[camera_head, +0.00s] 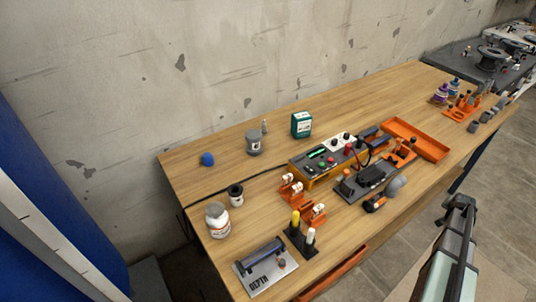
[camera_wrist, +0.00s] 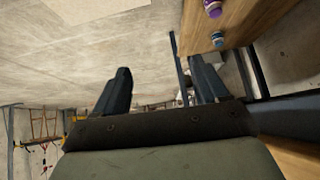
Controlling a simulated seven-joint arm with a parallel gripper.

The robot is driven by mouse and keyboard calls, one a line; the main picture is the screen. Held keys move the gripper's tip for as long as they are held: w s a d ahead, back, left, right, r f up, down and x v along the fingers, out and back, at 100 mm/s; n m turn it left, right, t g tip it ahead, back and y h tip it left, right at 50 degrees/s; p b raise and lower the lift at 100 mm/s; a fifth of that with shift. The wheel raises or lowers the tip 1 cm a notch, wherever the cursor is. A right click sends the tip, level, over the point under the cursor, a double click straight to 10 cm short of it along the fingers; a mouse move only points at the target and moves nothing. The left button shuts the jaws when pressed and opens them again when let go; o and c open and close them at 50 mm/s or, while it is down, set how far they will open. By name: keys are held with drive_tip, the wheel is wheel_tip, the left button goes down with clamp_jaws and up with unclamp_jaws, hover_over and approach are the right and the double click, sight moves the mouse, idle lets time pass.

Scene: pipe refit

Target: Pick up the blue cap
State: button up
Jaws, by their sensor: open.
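The blue cap (camera_head: 207,159) is a small rounded blue piece on the wooden table, near its back left corner by the wall. My gripper (camera_head: 466,206) is at the lower right in the head view, off the table's front side and far from the cap. In the wrist view my gripper (camera_wrist: 160,85) shows two dark fingers spread wide apart with nothing between them. The cap does not show in the wrist view.
The wooden table (camera_head: 330,133) holds a grey canister (camera_head: 254,143), a green container (camera_head: 301,125), a white jar (camera_head: 217,219), a yellow-sided control box (camera_head: 330,160) and an orange tray (camera_head: 415,139). A dark cable runs along the left. The concrete wall stands close behind the cap.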

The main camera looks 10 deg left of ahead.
drive_tip(key=w+d+r+t+h, duration=0.2)
drive_tip(key=w+d+r, duration=0.2)
drive_tip(key=w+r, duration=0.6)
drive_tip(key=w+a+r+n+t, duration=0.1)
drive_tip(key=w+a+r+n, duration=0.2)
drive_tip(key=r, duration=0.4)
drive_tip(key=w+a+r+t, duration=0.1)
drive_tip(key=w+a+r, duration=0.25)
drive_tip(key=r, duration=0.35)
drive_tip(key=w+a+r+n+y, duration=0.1)
drive_tip(key=w+a+r+n, duration=0.15)
drive_tip(key=a, duration=0.75)
drive_tip(key=w+a+r+n+y, duration=0.15)
drive_tip(key=w+a, duration=0.25)
drive_tip(key=a, duration=0.6)
drive_tip(key=w+a+r+n+y, duration=0.1)
drive_tip(key=w+a+n, duration=0.25)
drive_tip(key=a, duration=0.65)
drive_tip(key=a+r+n+g+y, duration=0.15)
drive_tip(key=a+n, duration=0.25)
drive_tip(key=a, duration=1.5)
drive_tip(key=n+g+y, duration=0.2)
drive_tip(key=n+g, duration=0.7)
drive_tip(key=n, duration=0.4)
hover_over(206, 154)
drive_tip(key=f, duration=0.2)
wheel_tip(206, 154, down, 13)
drive_tip(key=shift+r, duration=0.1)
